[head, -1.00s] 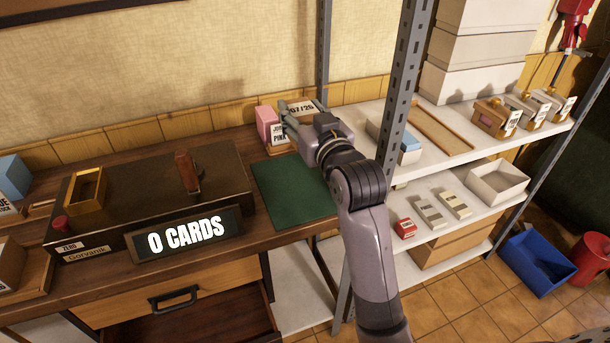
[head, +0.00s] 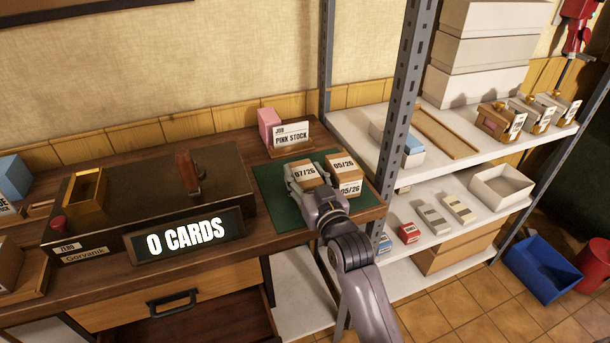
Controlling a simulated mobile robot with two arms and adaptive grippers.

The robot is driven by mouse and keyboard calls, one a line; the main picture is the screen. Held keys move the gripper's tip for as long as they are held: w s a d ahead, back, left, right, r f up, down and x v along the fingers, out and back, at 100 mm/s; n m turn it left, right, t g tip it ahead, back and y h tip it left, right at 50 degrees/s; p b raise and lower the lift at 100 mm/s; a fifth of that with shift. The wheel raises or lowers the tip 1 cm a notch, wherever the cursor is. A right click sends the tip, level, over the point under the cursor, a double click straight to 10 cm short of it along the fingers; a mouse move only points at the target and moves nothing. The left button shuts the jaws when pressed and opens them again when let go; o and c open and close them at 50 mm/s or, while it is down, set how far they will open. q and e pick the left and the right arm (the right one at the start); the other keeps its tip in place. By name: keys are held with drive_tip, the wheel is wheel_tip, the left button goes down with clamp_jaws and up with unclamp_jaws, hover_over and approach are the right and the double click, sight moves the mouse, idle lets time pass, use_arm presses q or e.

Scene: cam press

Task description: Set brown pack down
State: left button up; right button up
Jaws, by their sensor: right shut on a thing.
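The brown pack (head: 306,174) labelled 07/26 is between the fingers of my right gripper (head: 309,184), which is shut on it. It is over the green mat (head: 272,190); I cannot tell whether its underside touches the mat. A second brown pack (head: 345,167) labelled 05/26 stands on the mat just to the right, close beside the held pack. My right gripper hides part of both packs' near sides. My left gripper is not in view.
A sign (head: 290,138) reading "JOB PINK STOCK" and a pink block (head: 269,128) stand behind the mat. The brown press box (head: 150,200) with a "0 CARDS" display is at left. A shelf post (head: 405,90) rises close right of the mat. The drawer (head: 220,315) below is open.

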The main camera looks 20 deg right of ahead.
drive_tip(key=shift+r, duration=0.1)
drive_tip(key=o, duration=1.4)
drive_tip(key=shift+f, duration=0.2)
